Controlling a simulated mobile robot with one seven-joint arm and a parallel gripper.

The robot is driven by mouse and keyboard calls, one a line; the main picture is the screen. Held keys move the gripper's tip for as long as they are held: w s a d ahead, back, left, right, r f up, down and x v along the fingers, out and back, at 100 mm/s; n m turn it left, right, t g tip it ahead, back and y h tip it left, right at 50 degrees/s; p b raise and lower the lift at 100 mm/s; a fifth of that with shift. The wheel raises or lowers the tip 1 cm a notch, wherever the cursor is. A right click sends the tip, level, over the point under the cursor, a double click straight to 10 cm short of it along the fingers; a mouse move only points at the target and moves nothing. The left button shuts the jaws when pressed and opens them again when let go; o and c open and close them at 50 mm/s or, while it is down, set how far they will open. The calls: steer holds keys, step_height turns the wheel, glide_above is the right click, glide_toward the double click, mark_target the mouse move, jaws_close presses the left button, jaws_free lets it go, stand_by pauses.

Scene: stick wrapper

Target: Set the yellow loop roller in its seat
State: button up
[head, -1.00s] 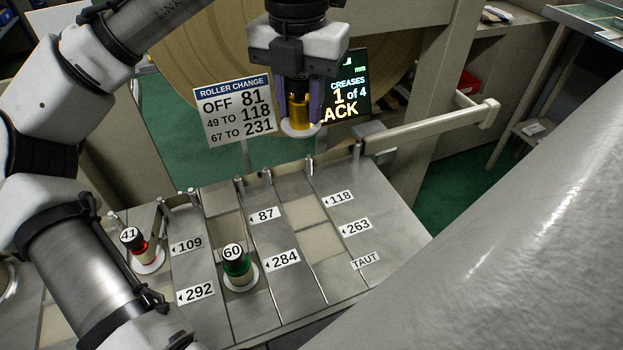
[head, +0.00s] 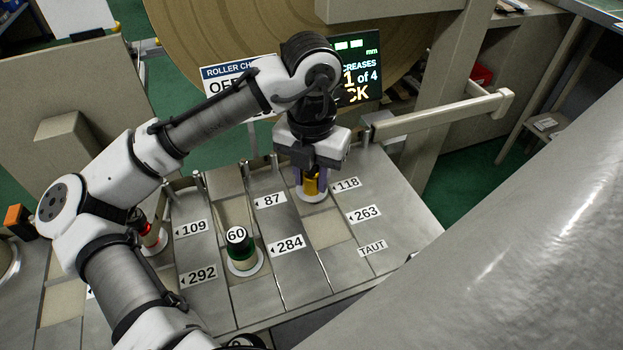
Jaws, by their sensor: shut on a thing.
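The yellow loop roller (head: 311,184) is in my gripper (head: 311,178), which is shut on it with purple fingers. The roller is upright, with its white base disc (head: 313,196) at the upper part of the right-hand lane, just left of the 118 label (head: 346,185). I cannot tell whether the disc touches the surface. The gripper hides the roller's top. A green roller marked 60 (head: 238,247) stands in the lane to the left, beside the 284 label. A red roller (head: 150,236) stands farther left, partly behind my arm.
A sign (head: 238,78) and a black screen reading "1 of 4" (head: 358,75) stand behind the panel. Short metal posts line the panel's back edge. A pale bar (head: 440,115) reaches out at the right.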

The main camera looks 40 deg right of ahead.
steer(key=shift+f, duration=0.75)
steer(key=o, duration=1)
steer(key=shift+f, duration=0.1)
step_height(320, 180, up, 12)
steer(key=shift+r, duration=0.15)
